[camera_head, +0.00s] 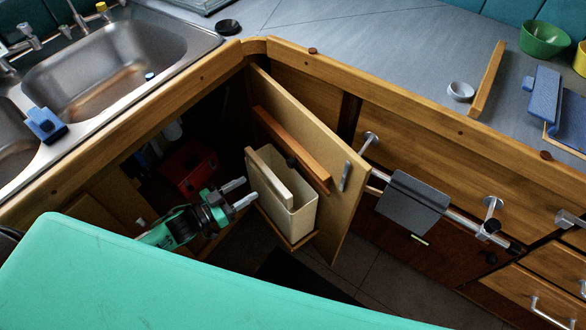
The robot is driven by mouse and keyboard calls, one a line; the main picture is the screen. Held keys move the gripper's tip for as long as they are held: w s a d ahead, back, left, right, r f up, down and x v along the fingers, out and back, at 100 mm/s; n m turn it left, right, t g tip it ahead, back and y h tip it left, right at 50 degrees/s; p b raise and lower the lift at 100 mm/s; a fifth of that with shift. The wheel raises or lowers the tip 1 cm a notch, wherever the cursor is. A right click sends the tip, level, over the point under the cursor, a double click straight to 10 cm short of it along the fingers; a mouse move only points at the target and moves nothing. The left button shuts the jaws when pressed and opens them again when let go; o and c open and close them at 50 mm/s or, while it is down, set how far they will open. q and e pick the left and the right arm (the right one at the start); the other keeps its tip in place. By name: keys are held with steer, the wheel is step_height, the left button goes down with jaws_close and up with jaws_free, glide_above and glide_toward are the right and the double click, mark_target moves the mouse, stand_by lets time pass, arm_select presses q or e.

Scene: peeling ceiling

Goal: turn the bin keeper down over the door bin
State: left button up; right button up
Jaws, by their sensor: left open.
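The door bin (304,217) is a cream, open-topped box on the inner face of the open cabinet door (335,225). A reddish-brown wooden bar (300,158), which looks like the bin keeper, lies along the door above the bin's back edge, with a dark knob below its middle. It is not across the bin's opening. A paler slat (268,176) runs along the bin's near top edge. My left gripper (240,193) is open and empty, left of the bin, its fingers pointing toward it; I cannot tell whether they touch. My right gripper is out of view.
A green surface (180,275) fills the foreground. The dark cabinet interior behind my left gripper holds a red box (190,168). A metal rail with a dark grey cloth (412,203) stands out from the cabinet front right of the door. The sink (120,60) is upper left.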

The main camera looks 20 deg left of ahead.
arm_select(q)
steer(key=x, duration=1.4)
steer(key=shift+s+d+r+h+p, duration=0.15)
steer(key=shift+d+r+h+p, duration=0.15)
steer(key=shift+d+r+p, duration=0.2)
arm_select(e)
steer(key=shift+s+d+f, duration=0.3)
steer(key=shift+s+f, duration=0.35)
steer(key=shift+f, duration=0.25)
arm_select(q)
jaws_close()
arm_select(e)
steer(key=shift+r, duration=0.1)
